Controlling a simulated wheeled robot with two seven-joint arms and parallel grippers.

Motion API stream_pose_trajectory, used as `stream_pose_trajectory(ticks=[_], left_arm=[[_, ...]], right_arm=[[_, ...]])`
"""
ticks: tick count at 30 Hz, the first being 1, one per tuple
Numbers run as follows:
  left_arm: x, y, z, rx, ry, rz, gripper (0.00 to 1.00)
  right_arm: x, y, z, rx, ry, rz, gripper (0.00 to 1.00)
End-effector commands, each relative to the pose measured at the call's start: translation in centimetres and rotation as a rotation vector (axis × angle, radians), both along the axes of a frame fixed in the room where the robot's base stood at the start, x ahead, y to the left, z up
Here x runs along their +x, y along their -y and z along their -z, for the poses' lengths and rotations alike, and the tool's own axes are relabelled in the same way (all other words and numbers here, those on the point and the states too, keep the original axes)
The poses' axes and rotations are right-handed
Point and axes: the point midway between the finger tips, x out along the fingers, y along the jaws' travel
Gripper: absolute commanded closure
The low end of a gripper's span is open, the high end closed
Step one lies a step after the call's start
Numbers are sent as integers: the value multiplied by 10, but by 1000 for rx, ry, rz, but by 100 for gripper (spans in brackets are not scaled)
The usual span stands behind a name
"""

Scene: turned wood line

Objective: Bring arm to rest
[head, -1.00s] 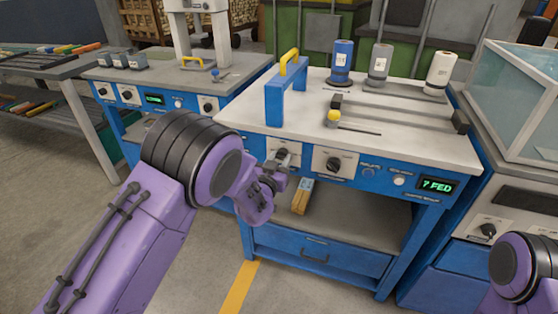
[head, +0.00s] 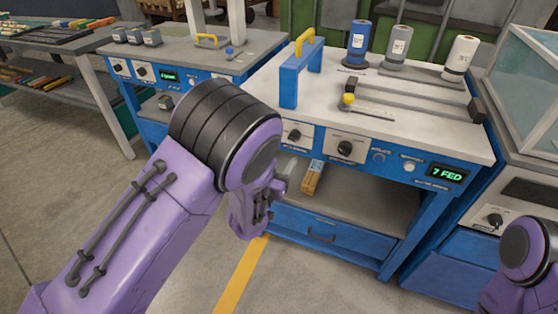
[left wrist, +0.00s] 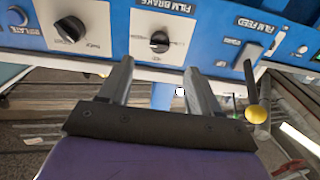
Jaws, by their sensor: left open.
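My left arm comes in from the left in the head view, its purple forearm ending in a black banded joint. My left gripper (head: 278,188) hangs below the front panel of the blue machine bench (head: 310,152), partly hidden by my own wrist. In the left wrist view, the two grey fingers of the left gripper (left wrist: 158,78) are apart with nothing between them. They point at the blue panel (left wrist: 215,45) and its dark film brake knob (left wrist: 160,42). A gap shows between fingertips and knob. Part of my right arm shows at lower right; its gripper is out of view.
The bench carries a blue handled frame (head: 302,72), a blue roll (head: 358,45), a grey roll (head: 396,48), a white roll (head: 461,58) and a yellow-knobbed lever (head: 347,100). A wooden piece (head: 312,177) lies on the shelf below. Open floor (head: 60,190) is at left.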

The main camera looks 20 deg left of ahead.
Motion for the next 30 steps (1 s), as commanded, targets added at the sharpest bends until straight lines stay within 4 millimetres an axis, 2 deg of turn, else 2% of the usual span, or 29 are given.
stream_pose_trajectory(ticks=[4,16,17,19,20,23,24,26,27,30], left_arm=[[-6,0,0,0,0,0,37],[-6,0,0,-6,-1,1,37],[-6,0,2,-15,-13,2,37],[-15,-8,21,-39,-99,-25,37],[-24,-16,33,-56,-154,-55,37],[-74,-48,85,-126,-385,-175,37],[-102,-59,108,-154,-487,-229,37],[-147,-74,137,-193,-634,-311,37],[-178,-82,153,-216,-727,-364,37],[-256,-95,181,-256,-931,-483,37]], right_arm=[[0,0,-1,0,0,0,57],[0,0,0,0,0,0,57],[0,0,0,0,0,0,57],[0,0,-1,0,0,0,57],[0,0,-2,0,0,0,57],[0,0,-15,0,0,0,57],[0,0,-21,0,0,0,57],[0,0,-29,0,0,0,57],[0,0,-35,0,0,0,57],[0,0,-48,0,0,0,57]])
